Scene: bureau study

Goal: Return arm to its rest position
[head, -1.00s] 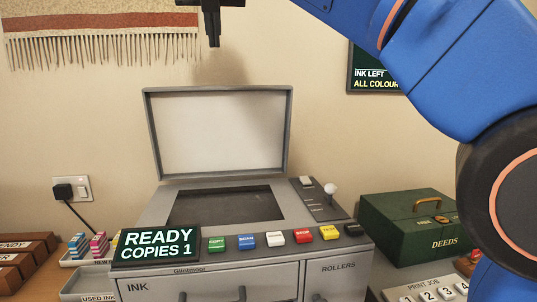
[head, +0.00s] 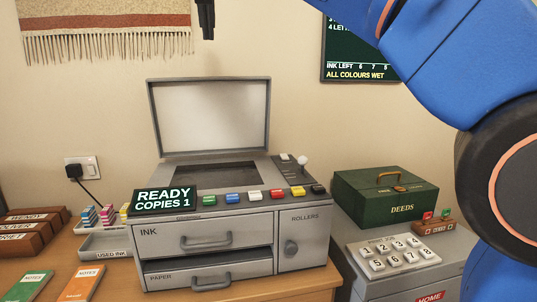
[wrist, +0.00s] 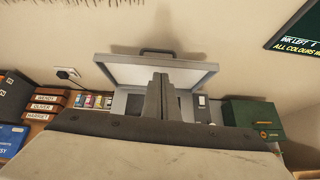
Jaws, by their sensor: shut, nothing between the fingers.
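My gripper (head: 206,20) shows at the top edge of the head view, high above the copier and close to the wall hanging. Its dark fingers are shut together with nothing between them. In the wrist view my gripper's fingers (wrist: 160,97) point toward the copier's raised lid. My blue arm crosses the top right of the head view. The grey copier (head: 225,262) stands on the desk with its lid (head: 211,115) open and upright. Its display (head: 163,200) reads "READY COPIES 1".
A green deeds box (head: 372,208) and a numbered keypad (head: 395,255) stand to the right. Brown wooden blocks (head: 30,232), ink cartridges (head: 98,215) and notebooks (head: 80,283) lie to the left. A dark status board (head: 358,50) hangs on the wall. The air above the copier is clear.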

